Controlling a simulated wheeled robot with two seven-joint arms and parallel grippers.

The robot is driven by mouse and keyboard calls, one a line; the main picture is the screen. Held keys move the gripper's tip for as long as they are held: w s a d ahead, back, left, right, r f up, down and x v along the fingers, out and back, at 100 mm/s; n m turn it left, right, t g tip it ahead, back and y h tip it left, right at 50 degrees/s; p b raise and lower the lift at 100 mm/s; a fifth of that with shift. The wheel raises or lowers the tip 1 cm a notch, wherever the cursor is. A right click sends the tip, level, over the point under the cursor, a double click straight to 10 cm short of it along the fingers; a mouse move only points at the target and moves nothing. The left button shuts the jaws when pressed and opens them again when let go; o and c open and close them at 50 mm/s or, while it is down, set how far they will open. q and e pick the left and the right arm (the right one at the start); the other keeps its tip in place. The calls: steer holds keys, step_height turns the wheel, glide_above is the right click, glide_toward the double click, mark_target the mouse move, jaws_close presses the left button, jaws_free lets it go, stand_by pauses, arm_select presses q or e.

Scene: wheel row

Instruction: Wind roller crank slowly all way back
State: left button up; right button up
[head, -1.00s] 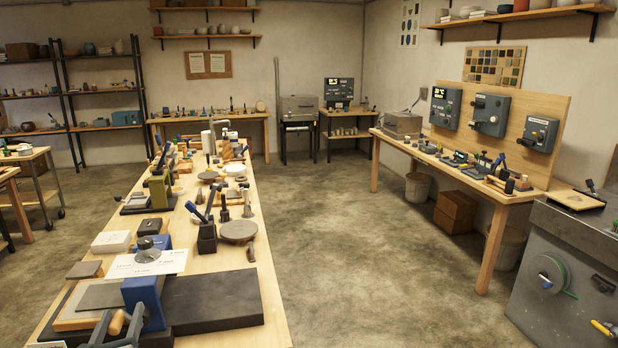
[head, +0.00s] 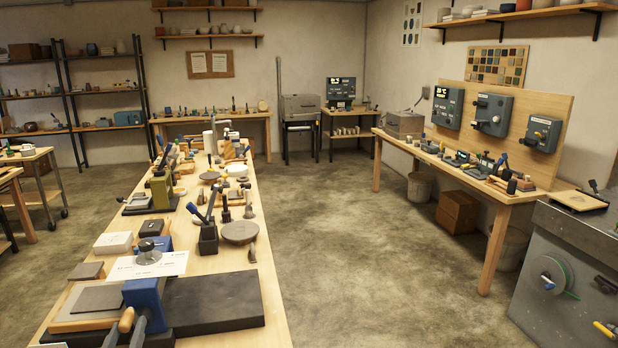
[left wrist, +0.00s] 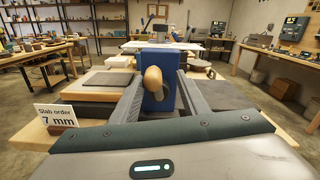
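The slab roller stands at the near end of the long bench, with a blue housing (head: 152,300) and a crank with a wooden handle (head: 127,319). The blue housing (left wrist: 160,97) and handle (left wrist: 153,80) also show in the left wrist view. My left gripper (head: 124,331) is at the handle, with one dark finger on each side. In the left wrist view, the left gripper (left wrist: 160,75) is open, with gaps visible between its fingers and the handle. The crank arm is mostly hidden. My right gripper is not in view.
A dark slab (head: 213,302) lies right of the housing and a grey sheet on a board (head: 98,299) left of it. A "Slab order 7 mm" card (left wrist: 57,116) stands nearby. Tools crowd the bench behind. The floor (head: 325,240) to the right is clear.

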arm_select(q)
steer(key=shift+s+r+p, duration=0.2)
steer(key=shift+s+p, duration=0.15)
steer(key=shift+s, duration=0.85)
steer(key=shift+v, duration=0.95)
